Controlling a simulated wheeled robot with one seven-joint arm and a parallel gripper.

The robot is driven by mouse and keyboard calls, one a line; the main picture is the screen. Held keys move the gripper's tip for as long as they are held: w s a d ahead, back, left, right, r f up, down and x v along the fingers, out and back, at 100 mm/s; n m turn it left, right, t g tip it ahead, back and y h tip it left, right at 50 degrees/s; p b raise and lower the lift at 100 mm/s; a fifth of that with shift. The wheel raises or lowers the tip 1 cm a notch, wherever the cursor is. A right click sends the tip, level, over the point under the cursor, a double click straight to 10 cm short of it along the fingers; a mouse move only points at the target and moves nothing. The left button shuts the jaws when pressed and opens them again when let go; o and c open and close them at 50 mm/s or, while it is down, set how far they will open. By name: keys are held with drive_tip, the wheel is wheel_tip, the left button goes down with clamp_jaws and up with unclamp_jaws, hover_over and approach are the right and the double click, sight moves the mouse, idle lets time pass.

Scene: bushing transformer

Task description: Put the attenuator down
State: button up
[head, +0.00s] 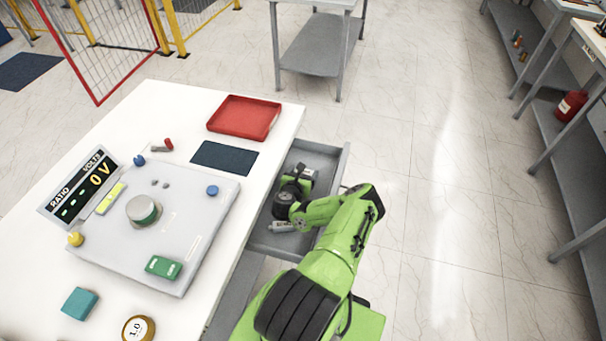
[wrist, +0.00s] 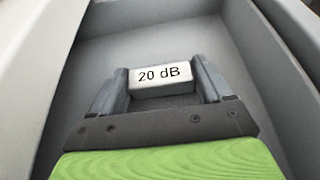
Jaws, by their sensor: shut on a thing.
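The attenuator (wrist: 162,88) is a small pale block marked "20 dB" in the wrist view. My gripper (wrist: 164,96) is shut on it, with one dark grey finger at each end of the block. Both are inside the open grey drawer (head: 325,158), over its floor. The gap between block and floor is hard to judge. In the head view my wrist covers much of the drawer, and I cannot make out the attenuator there.
The drawer walls stand close on both sides. The white table (head: 225,220) beside it holds a red tray (head: 244,117), a dark mat (head: 224,158) and a grey test panel (head: 190,235) with a "0 V" display (head: 78,187). A small grey piece (head: 284,227) shows in the drawer near my wrist.

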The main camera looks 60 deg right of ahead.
drive_tip(key=shift+f, duration=0.15)
drive_tip(key=o, duration=1)
drive_tip(key=shift+r, duration=0.2)
drive_tip(key=shift+w+a+r, duration=0.15)
drive_tip(key=shift+a+r, duration=0.05)
drive_tip(key=shift+a, duration=0.1)
drive_tip(key=p+v, duration=0.1)
drive_tip(key=v, duration=0.9)
drive_tip(key=shift+a+r, duration=0.1)
drive_tip(key=shift+a, duration=0.25)
drive_tip(key=shift+s+a+r, duration=0.1)
drive_tip(key=shift+s+a, duration=0.15)
drive_tip(key=shift+a, duration=0.05)
drive_tip(key=shift+r+p, duration=0.1)
drive_tip(key=shift+p, duration=0.2)
